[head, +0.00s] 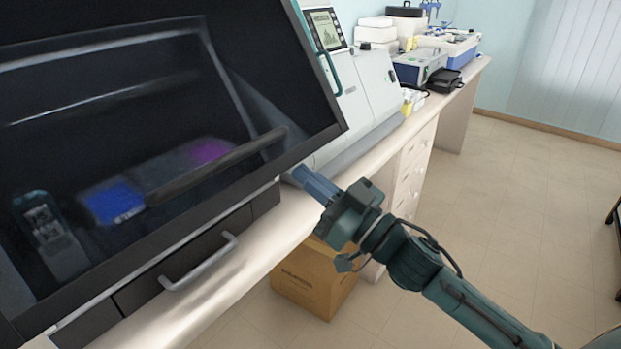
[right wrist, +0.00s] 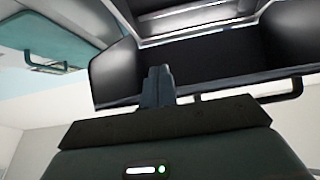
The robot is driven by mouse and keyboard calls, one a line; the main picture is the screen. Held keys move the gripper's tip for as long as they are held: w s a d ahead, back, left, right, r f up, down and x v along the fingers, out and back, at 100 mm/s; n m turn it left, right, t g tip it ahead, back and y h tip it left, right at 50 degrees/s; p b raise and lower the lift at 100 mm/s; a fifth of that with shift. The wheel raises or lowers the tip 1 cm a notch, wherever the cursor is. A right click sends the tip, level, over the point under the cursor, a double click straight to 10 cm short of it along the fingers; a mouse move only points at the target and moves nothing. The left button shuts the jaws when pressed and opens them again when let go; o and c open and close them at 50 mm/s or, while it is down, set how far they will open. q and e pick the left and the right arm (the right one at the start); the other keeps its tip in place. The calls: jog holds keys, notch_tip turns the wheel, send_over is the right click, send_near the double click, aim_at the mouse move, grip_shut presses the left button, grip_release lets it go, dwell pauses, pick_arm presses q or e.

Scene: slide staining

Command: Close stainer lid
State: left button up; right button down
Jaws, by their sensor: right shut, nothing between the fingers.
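The stainer is the large dark machine filling the left of the head view. Its lid (head: 262,60) is a dark, see-through panel with a dark bar handle across it. Blue and purple trays show dimly through it. Whether the lid is fully down I cannot tell. In the right wrist view a dark panel (right wrist: 225,65) of the machine stands just beyond my fingers. My right gripper (head: 300,175) is shut and empty, close to the lid's lower right edge; contact is unclear. It also shows in the right wrist view (right wrist: 158,75). My left gripper is not in view.
A drawer front with a grey handle (head: 200,262) lies below the lid. A white instrument (head: 365,85) stands behind on the bench (head: 215,282). A cardboard box (head: 312,280) is on the floor under the bench. The floor at right is largely clear.

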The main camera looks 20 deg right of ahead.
jog(key=shift+w+a+f+b, duration=0.1)
jog(key=shift+w+f+b, duration=0.1)
jog(key=shift+f+b, duration=0.25)
dwell(0.3)
jog(key=shift+r, duration=0.15)
dwell(0.6)
